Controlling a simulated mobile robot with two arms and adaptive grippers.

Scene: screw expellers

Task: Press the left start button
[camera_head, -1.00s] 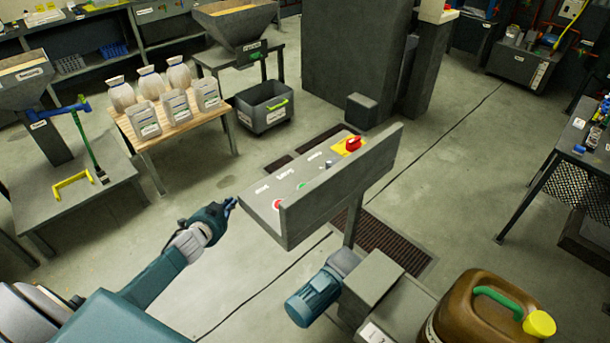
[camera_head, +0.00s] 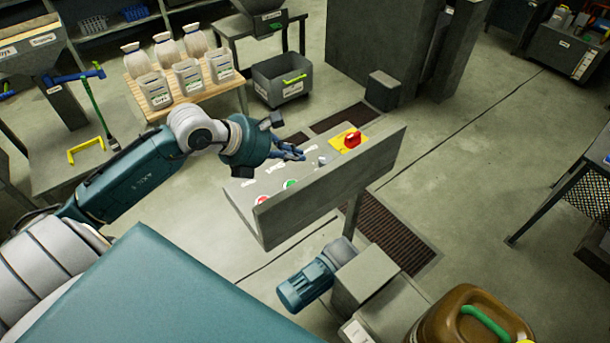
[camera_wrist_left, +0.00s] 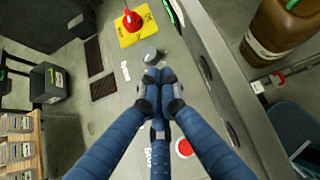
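The grey control panel (camera_head: 240,195) has a raised side wall. A red button (camera_head: 262,199) and a green button (camera_head: 290,184) sit near its left end. A silver knob (camera_head: 322,160) sits farther along, before a red emergency switch (camera_head: 352,139) on a yellow plate. My left gripper (camera_head: 298,153) is over the panel, beyond the green button and close to the knob. In the left wrist view its blue fingers (camera_wrist_left: 158,76) are together and empty, with the knob (camera_wrist_left: 149,55) just ahead and the red button (camera_wrist_left: 184,148) beside them. The green button is not clearly seen there. Contact cannot be told.
The panel's raised wall (camera_head: 335,190) stands along the gripper's right side. A blue motor (camera_head: 305,286) and a brown canister (camera_head: 455,320) are in front. A wooden table (camera_head: 150,112) with jars and a grey bin (camera_head: 283,80) stand behind.

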